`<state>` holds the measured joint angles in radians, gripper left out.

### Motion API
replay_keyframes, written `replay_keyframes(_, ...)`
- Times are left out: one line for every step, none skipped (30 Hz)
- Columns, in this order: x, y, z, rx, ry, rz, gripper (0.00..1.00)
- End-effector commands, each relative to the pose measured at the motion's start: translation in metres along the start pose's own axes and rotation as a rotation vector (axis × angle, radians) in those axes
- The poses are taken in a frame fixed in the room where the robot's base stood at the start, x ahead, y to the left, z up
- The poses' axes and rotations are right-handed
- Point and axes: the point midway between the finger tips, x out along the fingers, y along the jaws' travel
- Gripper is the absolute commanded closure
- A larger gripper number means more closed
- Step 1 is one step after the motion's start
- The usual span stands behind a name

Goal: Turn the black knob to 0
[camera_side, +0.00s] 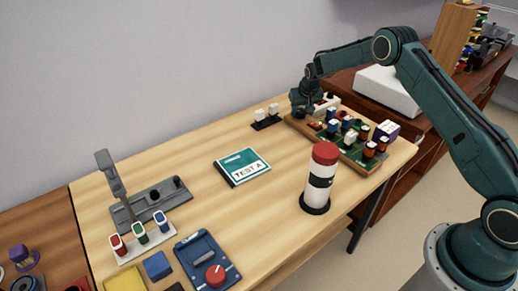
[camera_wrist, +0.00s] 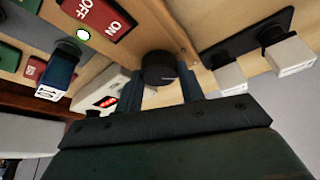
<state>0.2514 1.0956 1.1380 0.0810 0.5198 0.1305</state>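The black knob (camera_wrist: 158,68) is round, with a small light mark on its face, and sits on a wooden panel in the wrist view. My gripper (camera_wrist: 161,85) has one dark finger on each side of the knob, close to its edges. I cannot tell whether the fingers touch it. In the side view my gripper (camera_side: 302,110) is low at the far left end of the wooden board (camera_side: 342,152), and it hides the knob there. No 0 mark can be read.
A black-and-white cylinder with a red top (camera_side: 320,178) stands nearer the camera. The table is clear around the TEST A box (camera_side: 243,166).

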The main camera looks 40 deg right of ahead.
Motion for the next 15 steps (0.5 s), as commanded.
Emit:
replay_keyframes(-0.0002,-0.0002,0.0000,0.000,0.000,0.000,0.84)
replay_keyframes(-0.0002,-0.0002,0.0000,0.000,0.000,0.000,0.84)
replay_keyframes(-0.0003,-0.0003,0.0000,0.000,0.000,-0.001,0.84)
replay_keyframes(-0.0003,-0.0003,0.0000,-0.001,0.000,-0.001,0.84)
replay_keyframes(-0.0003,-0.0003,0.0000,-0.002,0.000,-0.001,0.84)
replay_keyframes(-0.0003,-0.0002,0.0000,-0.003,0.000,-0.002,0.84)
replay_keyframes(-0.0004,-0.0002,0.0000,-0.006,0.000,-0.003,0.84)
replay_keyframes(-0.0004,-0.0001,0.0000,-0.009,0.000,-0.004,0.84)
replay_keyframes(-0.0004,0.0000,0.0000,-0.015,0.000,-0.006,0.84)
replay_keyframes(-0.0004,0.0000,0.0000,-0.020,0.000,-0.009,0.84)
replay_keyframes(-0.0004,0.0001,0.0000,-0.026,-0.001,-0.012,0.84)
replay_keyframes(-0.0004,0.0001,0.0000,-0.036,-0.001,-0.016,0.84)
replay_keyframes(-0.0004,0.0003,0.0000,-0.045,-0.001,-0.020,0.84)
replay_keyframes(-0.0004,0.0004,0.0000,-0.056,-0.001,-0.024,0.84)
replay_keyframes(-0.0004,0.0006,0.0000,-0.071,-0.001,-0.030,0.84)
